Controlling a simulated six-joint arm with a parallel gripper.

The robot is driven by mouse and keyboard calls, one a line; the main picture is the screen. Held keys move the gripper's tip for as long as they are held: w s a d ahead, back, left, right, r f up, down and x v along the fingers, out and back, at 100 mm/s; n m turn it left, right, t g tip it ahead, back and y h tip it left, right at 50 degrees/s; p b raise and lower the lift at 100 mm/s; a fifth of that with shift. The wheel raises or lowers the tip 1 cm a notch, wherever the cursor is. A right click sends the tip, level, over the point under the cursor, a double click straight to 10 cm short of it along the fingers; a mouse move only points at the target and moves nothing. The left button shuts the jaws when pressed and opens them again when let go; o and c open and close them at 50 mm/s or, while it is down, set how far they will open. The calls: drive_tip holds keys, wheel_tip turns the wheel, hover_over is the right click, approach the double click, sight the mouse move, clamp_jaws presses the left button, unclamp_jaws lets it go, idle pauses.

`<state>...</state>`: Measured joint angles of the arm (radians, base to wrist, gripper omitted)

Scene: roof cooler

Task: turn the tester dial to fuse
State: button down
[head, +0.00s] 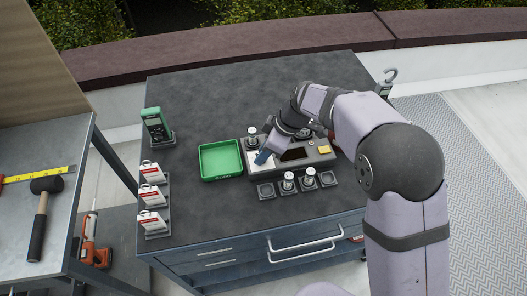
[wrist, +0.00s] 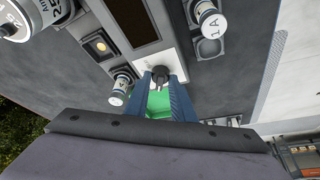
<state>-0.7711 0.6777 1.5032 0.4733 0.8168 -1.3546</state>
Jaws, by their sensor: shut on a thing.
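The tester (head: 320,157) is a dark box near the middle of the bench, with a dark window and a white panel (head: 254,167) at its left end. In the wrist view, the black dial (wrist: 160,73) stands on the white panel (wrist: 144,62). My gripper (wrist: 161,83) is shut on the dial, with a blue finger on each side. In the head view my gripper (head: 262,158) reaches down to the white panel and hides the dial. The dial's marks are too small to read, so I cannot tell its setting.
Silvery cylinders stand in square holders in front of the tester (head: 289,181) and behind it (head: 252,134). A green tray (head: 203,176) lies left of the tester. A green meter (head: 154,122) and white-and-red packs (head: 152,173) line the bench's left edge. The bench's back left is clear.

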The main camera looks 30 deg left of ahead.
drive_tip(key=shift+s+m+t+b, duration=0.1)
drive_tip(key=shift+m+t+b, duration=0.35)
drive_tip(key=shift+m, duration=0.35)
drive_tip(key=shift+s+r+m+t, duration=0.1)
drive_tip(key=shift+m+t, duration=0.25)
drive_tip(key=shift+m, duration=0.75)
drive_tip(key=m+t+p, duration=0.1)
drive_tip(key=m, duration=0.1)
drive_tip(key=shift+r+m, duration=0.1)
drive_tip(key=shift+m, duration=0.2)
drive_tip(key=shift+s+m+p, duration=0.1)
drive_tip(key=shift+m+p, duration=0.25)
drive_tip(key=shift+m, duration=0.25)
drive_tip(key=shift+t, duration=0.3)
drive_tip(key=c, duration=1.5)
unclamp_jaws()
drive_tip(key=shift+c, duration=0.2)
